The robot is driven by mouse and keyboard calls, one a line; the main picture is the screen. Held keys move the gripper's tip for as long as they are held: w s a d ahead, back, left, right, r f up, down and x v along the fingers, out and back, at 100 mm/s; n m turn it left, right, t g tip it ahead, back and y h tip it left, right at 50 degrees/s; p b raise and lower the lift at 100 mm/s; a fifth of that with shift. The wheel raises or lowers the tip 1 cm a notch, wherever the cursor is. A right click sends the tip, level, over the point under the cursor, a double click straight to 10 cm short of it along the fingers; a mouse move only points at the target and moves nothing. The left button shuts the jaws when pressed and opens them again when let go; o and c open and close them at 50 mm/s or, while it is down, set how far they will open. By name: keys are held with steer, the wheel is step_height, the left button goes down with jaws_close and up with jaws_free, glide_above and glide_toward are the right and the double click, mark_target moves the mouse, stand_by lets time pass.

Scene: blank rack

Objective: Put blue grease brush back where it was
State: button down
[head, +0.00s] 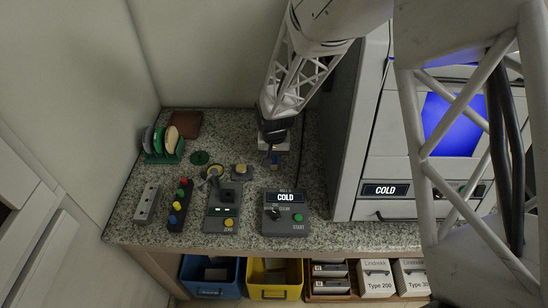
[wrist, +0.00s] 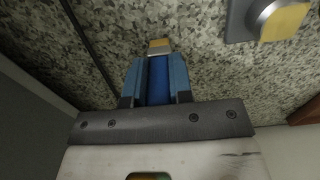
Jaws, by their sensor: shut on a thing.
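My gripper (head: 275,153) points down above the back part of the speckled counter, left of the large grey machine. In the wrist view its two blue fingers (wrist: 160,80) are shut on the blue grease brush (wrist: 158,82). The brush's metal band and tan tip stick out past the fingertips; the rest of its handle is hidden. In the head view the brush (head: 275,162) is a small dark blue shape under the gripper. I cannot tell whether its tip touches the counter. A grey block (head: 147,203) with small dark marks on top lies at the front left.
A dark strip with coloured knobs (head: 180,205), a grey device with a yellow button (head: 223,207) and a COLD control box (head: 286,213) stand along the front. A green rack of discs (head: 164,150) is back left. The grey machine (head: 355,140) blocks the right.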

steer(key=shift+f, duration=0.1)
steer(key=c, duration=1)
jaws_free()
step_height(320, 180, up, 12)
steer(key=shift+r, duration=0.15)
stand_by(0.4)
